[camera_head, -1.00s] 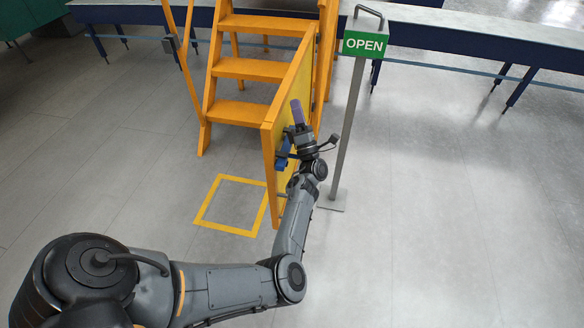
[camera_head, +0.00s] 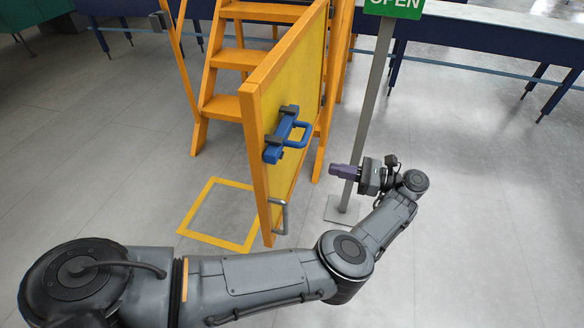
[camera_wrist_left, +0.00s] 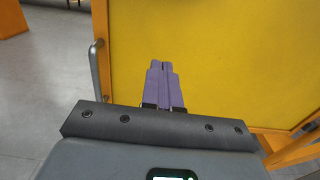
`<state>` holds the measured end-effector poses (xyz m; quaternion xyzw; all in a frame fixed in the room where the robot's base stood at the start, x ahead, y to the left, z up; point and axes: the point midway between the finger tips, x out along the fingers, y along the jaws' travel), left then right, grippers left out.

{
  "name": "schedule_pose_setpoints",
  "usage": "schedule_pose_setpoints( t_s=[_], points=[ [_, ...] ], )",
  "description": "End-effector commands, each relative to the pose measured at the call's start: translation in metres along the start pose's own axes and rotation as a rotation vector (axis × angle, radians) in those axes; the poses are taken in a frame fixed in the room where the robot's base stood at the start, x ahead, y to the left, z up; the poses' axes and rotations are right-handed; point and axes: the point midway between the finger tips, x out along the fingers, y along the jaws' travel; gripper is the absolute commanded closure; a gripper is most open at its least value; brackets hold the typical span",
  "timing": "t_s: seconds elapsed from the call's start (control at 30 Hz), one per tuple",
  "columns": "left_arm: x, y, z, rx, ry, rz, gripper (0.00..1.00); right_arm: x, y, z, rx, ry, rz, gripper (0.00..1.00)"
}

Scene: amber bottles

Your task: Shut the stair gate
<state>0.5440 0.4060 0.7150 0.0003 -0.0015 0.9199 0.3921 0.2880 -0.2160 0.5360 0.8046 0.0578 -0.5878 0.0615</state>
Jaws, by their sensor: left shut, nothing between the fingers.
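The stair gate (camera_head: 297,105) is a yellow panel in an orange frame, standing swung out from the orange steps toward me. It carries a blue handle on dark mounts (camera_head: 286,135) and a grey metal pull (camera_head: 279,216) low near its free edge. My left gripper (camera_head: 333,170) is to the right of the gate, its purple fingers shut and empty, pointing at the panel and apart from it. In the left wrist view the fingers (camera_wrist_left: 162,80) show together in front of the yellow panel (camera_wrist_left: 200,50), with the grey pull (camera_wrist_left: 96,70) at left. My right gripper is out of view.
Orange steps (camera_head: 243,60) rise behind the gate. A grey post (camera_head: 369,110) with a green OPEN sign (camera_head: 394,5) stands close behind my left gripper. A yellow square (camera_head: 218,212) marks the floor left of the gate. The floor at right is clear.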

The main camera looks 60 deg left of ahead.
Motion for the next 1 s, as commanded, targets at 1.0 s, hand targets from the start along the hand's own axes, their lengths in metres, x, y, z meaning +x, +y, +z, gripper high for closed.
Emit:
schedule_pose_setpoints(
  t_s=[1.0],
  points=[
    [0.129, 0.001, -0.006, -0.002, 0.003, 0.005, 1.0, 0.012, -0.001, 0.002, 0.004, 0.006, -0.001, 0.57]
  ],
)
